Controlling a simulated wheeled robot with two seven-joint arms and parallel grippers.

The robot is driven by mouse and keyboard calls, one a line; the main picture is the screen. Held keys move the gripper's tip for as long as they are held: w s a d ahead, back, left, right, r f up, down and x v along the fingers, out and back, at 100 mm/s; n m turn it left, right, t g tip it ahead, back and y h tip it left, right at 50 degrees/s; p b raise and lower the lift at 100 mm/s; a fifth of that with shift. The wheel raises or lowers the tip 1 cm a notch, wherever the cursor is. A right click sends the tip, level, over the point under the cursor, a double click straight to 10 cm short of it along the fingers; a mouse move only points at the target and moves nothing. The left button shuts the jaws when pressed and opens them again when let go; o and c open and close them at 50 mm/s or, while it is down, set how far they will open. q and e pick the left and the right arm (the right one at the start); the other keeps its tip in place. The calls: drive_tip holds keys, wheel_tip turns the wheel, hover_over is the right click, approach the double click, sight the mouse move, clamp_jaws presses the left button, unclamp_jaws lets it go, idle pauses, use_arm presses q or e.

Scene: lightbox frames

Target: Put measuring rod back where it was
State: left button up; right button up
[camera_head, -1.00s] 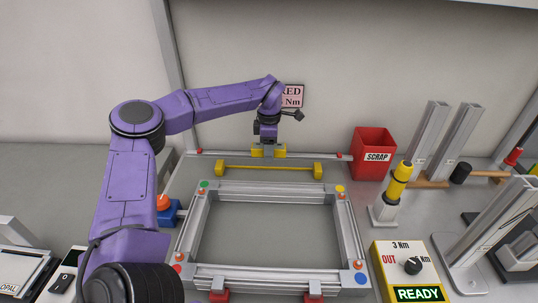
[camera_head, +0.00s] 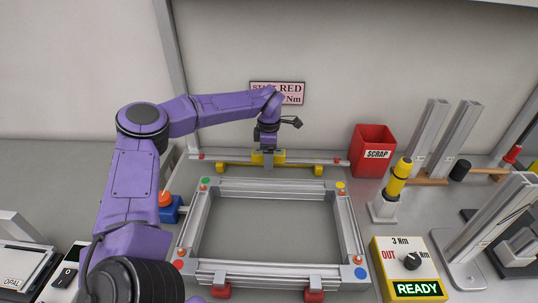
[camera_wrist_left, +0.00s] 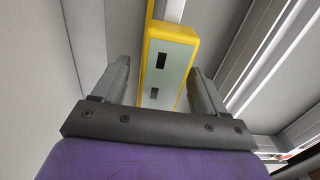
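The measuring rod is a silver bar with red tips (camera_head: 315,160) and a yellow middle grip. The rod lies level, crossing just over the two yellow end blocks of a low yellow rest (camera_head: 318,170). I cannot tell whether it touches them. My right gripper is not in view.
A silver frame (camera_head: 350,225) with coloured corner dots lies in front of the rest. A red scrap bin (camera_head: 371,150) stands close to the rod's right end. A yellow-topped tool (camera_head: 399,178) stands in a holder at right. A dial box (camera_head: 411,262) reads READY.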

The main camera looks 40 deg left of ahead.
use_arm(q)
wheel_tip(320, 180, up, 13)
drive_tip(key=shift+f+b, duration=0.2)
drive_tip(key=shift+b, duration=0.1)
